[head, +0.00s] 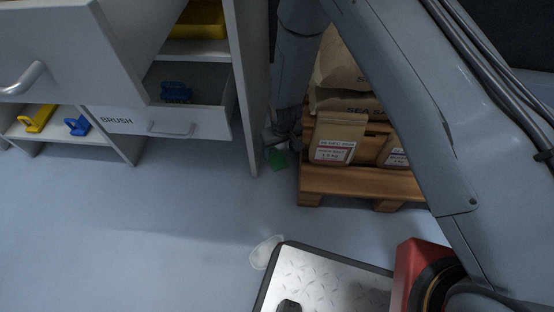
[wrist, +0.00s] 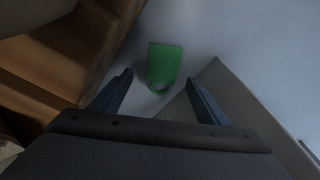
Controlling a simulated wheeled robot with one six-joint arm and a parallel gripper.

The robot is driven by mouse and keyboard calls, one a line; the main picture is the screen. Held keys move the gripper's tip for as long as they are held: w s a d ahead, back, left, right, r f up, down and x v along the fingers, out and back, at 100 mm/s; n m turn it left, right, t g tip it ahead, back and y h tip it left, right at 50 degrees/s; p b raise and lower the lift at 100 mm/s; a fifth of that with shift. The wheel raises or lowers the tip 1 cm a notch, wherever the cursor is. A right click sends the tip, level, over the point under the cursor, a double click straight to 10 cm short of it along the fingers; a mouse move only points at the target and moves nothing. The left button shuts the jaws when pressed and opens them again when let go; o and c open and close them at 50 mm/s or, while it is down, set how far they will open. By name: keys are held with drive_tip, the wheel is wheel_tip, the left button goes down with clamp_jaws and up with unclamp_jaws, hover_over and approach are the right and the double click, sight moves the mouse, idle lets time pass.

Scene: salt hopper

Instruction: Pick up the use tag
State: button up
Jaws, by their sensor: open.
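The use tag is a flat green tag (wrist: 165,62) with a ring-shaped hole at its near end. It lies on the floor in the wrist view, just beyond and between my open fingertips. It also shows in the head view (head: 277,159), on the floor between the cabinet side and the wooden pallet. My gripper (wrist: 160,82) is open and empty, its two dark blue fingers on either side of the tag's near end, apart from it. In the head view my gripper (head: 277,141) is small and partly hidden by my arm, right above the tag.
The wooden pallet (head: 357,184) with paper salt bags (head: 335,140) stands to the right. The grey cabinet panel (head: 248,90) stands close on the left. An open drawer marked BRUSH (head: 165,123) holds a blue object. Floor in front is mostly clear, with a white patch (head: 265,252).

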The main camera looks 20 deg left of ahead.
sight(276, 157)
drive_tip(key=shift+w+a+f+b, duration=0.1)
drive_tip(key=shift+a+f+b, duration=0.15)
drive_tip(key=shift+f+b, duration=0.6)
drive_tip(key=shift+w+a+f+b, duration=0.1)
drive_tip(key=shift+a+f+b, duration=0.2)
drive_tip(key=shift+f, duration=0.95)
drive_tip(key=c, duration=1.2)
drive_tip(key=shift+d+r, duration=0.1)
